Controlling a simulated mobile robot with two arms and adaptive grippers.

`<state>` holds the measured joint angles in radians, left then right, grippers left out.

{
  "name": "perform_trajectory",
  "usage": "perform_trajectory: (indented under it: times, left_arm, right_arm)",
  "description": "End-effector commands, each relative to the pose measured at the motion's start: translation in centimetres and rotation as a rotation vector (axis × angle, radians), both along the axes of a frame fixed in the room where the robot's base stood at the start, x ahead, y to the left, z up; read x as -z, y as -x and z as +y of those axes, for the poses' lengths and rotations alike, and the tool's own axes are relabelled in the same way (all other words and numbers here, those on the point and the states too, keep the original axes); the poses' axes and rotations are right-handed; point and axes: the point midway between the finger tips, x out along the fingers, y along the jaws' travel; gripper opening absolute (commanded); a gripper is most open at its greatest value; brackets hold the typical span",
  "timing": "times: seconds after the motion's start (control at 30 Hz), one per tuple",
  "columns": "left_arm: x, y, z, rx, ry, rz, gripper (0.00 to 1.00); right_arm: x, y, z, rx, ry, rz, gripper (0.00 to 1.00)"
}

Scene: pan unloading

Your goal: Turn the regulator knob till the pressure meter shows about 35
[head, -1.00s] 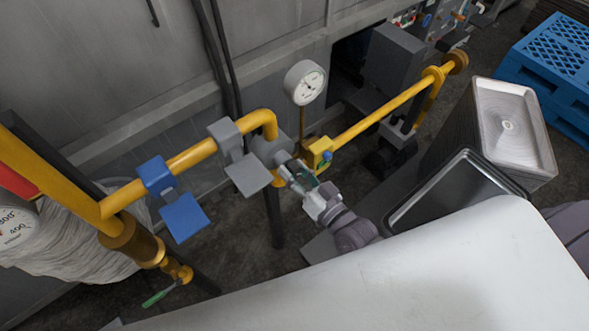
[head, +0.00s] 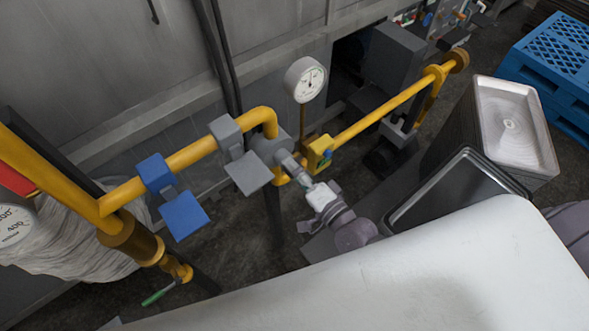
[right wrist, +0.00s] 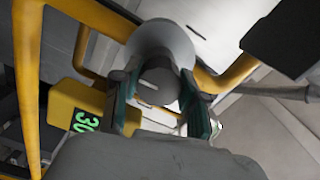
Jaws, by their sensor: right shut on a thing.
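The regulator knob (right wrist: 157,83) is a grey cylinder with a white mark on its face, in front of the round grey regulator body. My right gripper (right wrist: 160,96) has its green-padded fingers on both sides of the knob, shut on it. In the head view my right gripper (head: 305,181) reaches the knob from the lower right. The pressure meter (head: 307,78) is a round white dial above the pipe; its small figures cannot be read. A yellow box (head: 317,152) sits beside the regulator. My left gripper is out of view.
Yellow pipes (head: 385,112) run along the wall. A blue valve handle or plate (head: 184,216) and a grey plate (head: 248,173) stick out left of the regulator. Metal trays (head: 515,125) and a blue pallet (head: 560,50) stand at right.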

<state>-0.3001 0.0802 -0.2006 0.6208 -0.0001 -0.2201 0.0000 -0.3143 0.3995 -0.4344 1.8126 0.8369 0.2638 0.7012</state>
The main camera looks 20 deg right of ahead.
Motion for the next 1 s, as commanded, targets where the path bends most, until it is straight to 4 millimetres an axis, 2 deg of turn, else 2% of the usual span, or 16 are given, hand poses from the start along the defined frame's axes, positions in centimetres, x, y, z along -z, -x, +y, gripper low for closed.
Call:
perform_trajectory:
  times: [0.33,0.87,0.9,1.0]
  left_arm:
    - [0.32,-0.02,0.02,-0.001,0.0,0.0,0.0]
    - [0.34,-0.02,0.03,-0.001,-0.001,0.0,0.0]
    - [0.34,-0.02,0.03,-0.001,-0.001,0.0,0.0]
    - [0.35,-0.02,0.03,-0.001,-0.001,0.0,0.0]
  right_arm:
    - [0.05,0.0,-0.02,0.0,-0.119,0.044,0.07]
    - [0.04,0.01,-0.03,0.0,-0.137,0.052,0.07]
    - [0.04,0.01,-0.03,0.0,-0.137,0.051,0.49]
    - [0.04,0.01,-0.03,0.0,-0.137,0.051,0.66]
